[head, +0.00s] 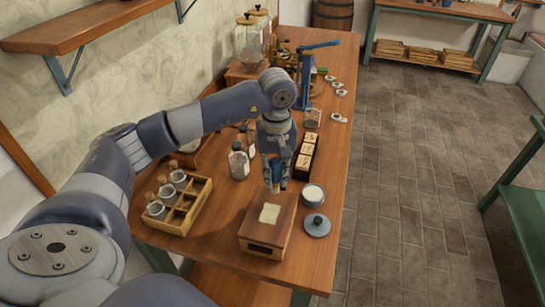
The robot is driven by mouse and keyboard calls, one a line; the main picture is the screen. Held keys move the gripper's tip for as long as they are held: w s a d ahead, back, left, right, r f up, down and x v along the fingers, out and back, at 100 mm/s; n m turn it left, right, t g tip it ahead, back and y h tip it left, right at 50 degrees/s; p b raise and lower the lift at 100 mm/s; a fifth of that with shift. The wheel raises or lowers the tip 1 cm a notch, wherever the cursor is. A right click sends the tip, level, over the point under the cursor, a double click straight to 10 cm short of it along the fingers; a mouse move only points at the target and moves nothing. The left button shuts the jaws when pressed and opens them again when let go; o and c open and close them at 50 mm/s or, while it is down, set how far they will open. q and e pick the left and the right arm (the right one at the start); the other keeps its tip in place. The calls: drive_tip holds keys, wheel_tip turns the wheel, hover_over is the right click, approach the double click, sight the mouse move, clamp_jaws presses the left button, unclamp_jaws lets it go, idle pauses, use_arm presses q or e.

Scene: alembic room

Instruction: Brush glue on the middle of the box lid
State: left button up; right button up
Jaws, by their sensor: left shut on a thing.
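A wooden box (263,246) stands near the table's front edge, its lid shut. A pale cream patch (269,213) lies on the middle of the lid. My left gripper (276,183) comes down from above, just behind the box's back edge. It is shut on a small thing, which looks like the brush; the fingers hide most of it. I cannot tell whether its tip touches the lid. An open round pot with white contents, likely the glue (313,194), stands right of the gripper. My right gripper is not in view.
A grey round pot lid (317,225) lies right of the box. A wooden rack (180,206) with several corked jars stands left, and glass bottles (239,162) stand behind it. A dark box with pale labels (305,158) is close to the gripper's right. A blue press (306,75) stands farther back.

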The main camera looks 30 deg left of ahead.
sight(276, 158)
use_arm(q)
drive_tip(key=shift+w+a+r+p, duration=0.15)
drive_tip(key=shift+r+p, duration=0.25)
drive_tip(key=shift+r, duration=0.4)
drive_tip(key=shift+r+p, duration=0.3)
drive_tip(key=shift+r, duration=0.45)
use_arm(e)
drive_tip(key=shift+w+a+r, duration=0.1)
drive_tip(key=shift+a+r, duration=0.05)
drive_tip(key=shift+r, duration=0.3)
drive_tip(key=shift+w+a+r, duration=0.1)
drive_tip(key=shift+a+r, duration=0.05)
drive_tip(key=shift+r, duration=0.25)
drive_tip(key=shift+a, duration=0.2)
use_arm(q)
drive_tip(key=shift+w+f, duration=0.1)
